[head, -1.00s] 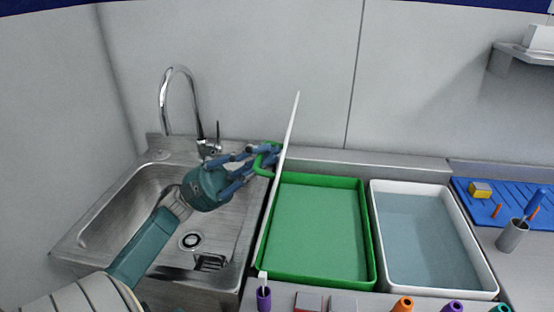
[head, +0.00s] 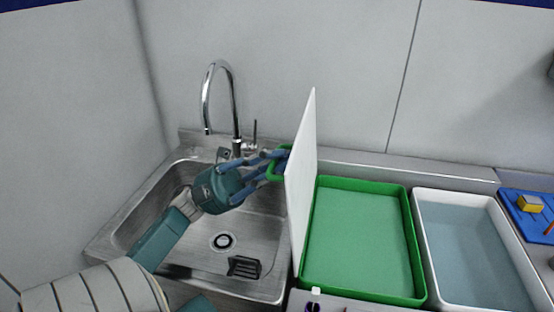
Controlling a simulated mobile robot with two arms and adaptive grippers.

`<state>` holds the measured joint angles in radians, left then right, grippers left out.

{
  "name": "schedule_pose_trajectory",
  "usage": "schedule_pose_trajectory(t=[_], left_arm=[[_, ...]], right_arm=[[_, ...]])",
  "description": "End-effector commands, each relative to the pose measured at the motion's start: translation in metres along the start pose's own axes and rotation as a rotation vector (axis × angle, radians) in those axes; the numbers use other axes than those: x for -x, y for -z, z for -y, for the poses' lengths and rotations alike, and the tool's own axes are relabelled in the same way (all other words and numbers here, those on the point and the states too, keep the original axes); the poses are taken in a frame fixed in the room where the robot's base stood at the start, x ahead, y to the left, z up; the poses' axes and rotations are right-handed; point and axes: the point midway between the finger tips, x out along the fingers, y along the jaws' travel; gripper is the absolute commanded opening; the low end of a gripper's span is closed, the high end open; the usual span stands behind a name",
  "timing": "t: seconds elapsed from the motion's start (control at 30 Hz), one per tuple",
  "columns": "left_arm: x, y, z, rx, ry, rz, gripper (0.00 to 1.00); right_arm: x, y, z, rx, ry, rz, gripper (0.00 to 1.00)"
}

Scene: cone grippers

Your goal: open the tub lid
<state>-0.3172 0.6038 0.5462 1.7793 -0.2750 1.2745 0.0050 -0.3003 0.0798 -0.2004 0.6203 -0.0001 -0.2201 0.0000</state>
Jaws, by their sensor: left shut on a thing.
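The green tub (head: 418,262) stands right of the sink, and its green inside shows. Its white lid (head: 304,170) stands nearly upright along the tub's left side, with its broad right face towards me. My left gripper (head: 280,164) is left of the lid, shut on the lid's green handle (head: 274,172). The lid partly hides the fingertips and handle. My right gripper is not in view.
A steel sink (head: 180,225) with a tall curved tap (head: 235,100) lies under and behind my left arm. A white tub of bluish water (head: 465,250) stands right of the green tub. A blue board with a yellow-topped block (head: 530,204) is at the far right. A wall closes the back.

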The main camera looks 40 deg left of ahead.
Motion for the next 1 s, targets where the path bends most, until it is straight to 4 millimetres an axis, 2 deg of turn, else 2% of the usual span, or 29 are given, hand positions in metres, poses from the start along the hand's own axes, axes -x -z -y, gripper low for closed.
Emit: schedule_pose_trajectory(t=[0.1,0.13,0.2,0.57,1.0], left_arm=[[0.000,-0.002,0.003,-0.006,0.006,0.004,0.00],[-0.001,-0.002,0.003,-0.006,0.006,0.004,0.21],[-0.001,-0.002,0.004,-0.006,0.007,0.004,0.33],[0.004,-0.001,0.002,-0.002,0.004,0.003,0.33],[0.068,-0.002,0.002,-0.004,0.005,0.005,0.33]], right_arm=[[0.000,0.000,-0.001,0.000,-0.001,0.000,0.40],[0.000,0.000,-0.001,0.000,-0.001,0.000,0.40],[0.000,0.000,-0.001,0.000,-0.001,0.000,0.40],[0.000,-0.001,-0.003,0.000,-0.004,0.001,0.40],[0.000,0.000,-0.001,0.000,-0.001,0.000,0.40]])
